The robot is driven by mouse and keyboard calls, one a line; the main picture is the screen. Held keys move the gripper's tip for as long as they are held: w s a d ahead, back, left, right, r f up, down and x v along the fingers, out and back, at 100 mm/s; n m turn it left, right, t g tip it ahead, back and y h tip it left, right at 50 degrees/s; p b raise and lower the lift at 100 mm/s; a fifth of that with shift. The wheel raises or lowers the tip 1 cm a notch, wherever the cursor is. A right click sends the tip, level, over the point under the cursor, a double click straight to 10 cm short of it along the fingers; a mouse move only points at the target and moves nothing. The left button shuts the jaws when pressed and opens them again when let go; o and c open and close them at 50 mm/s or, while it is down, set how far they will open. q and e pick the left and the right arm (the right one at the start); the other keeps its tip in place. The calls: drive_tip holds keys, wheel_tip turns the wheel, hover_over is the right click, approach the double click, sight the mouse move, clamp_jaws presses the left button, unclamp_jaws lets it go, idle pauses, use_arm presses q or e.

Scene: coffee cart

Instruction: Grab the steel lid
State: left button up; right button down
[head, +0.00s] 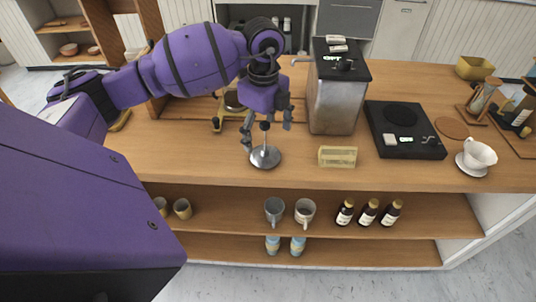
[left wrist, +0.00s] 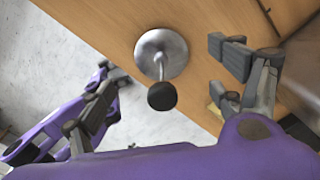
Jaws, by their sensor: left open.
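The steel lid (head: 266,157) is a round, shiny disc with a thin stem and a dark ball knob, lying on the wooden counter near its front edge. My left gripper (head: 266,134) is above it, fingers pointing down, open, on either side of the knob in the head view. In the left wrist view the lid (left wrist: 161,54) and its dark knob (left wrist: 162,96) lie between the open fingers of my left gripper (left wrist: 168,78). The fingers look apart from the knob. My right gripper is not in view.
A steel grinder-like box (head: 336,105) stands right of my gripper. A small yellow holder (head: 337,156) lies right of the lid. A black scale (head: 404,130) and a white dripper cup (head: 477,157) stand farther right. Cups and bottles fill the shelf below.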

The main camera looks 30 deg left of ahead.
sight(264, 150)
use_arm(q)
drive_tip(key=shift+w+f, duration=0.15)
drive_tip(key=shift+f, duration=0.75)
wheel_tip(264, 150, down, 5)
drive_tip(key=shift+r+p, duration=0.2)
drive_tip(key=shift+p, duration=0.1)
drive_tip(key=c, duration=1.3)
